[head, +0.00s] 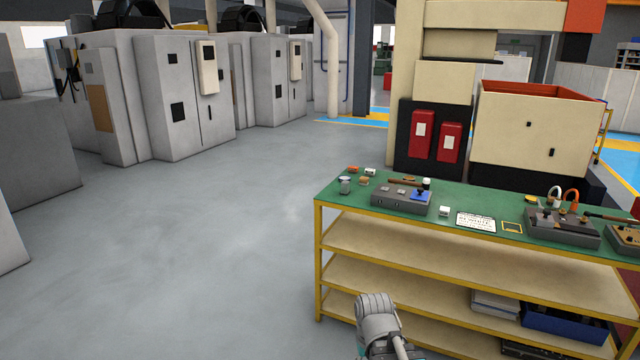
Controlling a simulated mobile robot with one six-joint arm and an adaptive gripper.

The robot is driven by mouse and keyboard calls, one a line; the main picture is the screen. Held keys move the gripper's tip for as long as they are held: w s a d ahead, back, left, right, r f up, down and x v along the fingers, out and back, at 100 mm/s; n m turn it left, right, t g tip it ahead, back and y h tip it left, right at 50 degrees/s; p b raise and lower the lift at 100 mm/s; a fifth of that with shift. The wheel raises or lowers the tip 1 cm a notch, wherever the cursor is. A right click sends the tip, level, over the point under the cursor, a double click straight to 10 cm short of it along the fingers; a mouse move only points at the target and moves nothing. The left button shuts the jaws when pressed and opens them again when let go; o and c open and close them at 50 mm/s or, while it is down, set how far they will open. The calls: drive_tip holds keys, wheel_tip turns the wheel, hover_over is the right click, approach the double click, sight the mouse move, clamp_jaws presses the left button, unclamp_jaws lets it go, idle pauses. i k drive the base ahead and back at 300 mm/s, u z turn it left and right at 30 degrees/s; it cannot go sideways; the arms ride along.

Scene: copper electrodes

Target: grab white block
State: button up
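A small white block (445,211) sits on the green top of the workbench (460,232), between a grey box with a blue patch and a white printed sheet. A second small whitish block (370,172) lies near the bench's back left corner. I cannot tell from this view which one the task means. A grey part of my arm shows at the bottom centre, in front of the bench. My gripper's fingers do not show, so whether it is open or holds anything is hidden.
The bench top also holds the grey box (390,199), the printed sheet (476,222), a yellow-framed square (511,228) and a grey fixture (562,230) with copper parts. Shelves lie below. Open grey floor (200,260) stretches left of the bench. Grey cabinets (185,100) stand behind.

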sight(443, 211)
drive_tip(key=z, duration=0.25)
drive_tip(key=i, duration=1.7)
drive_tip(key=z, duration=0.3)
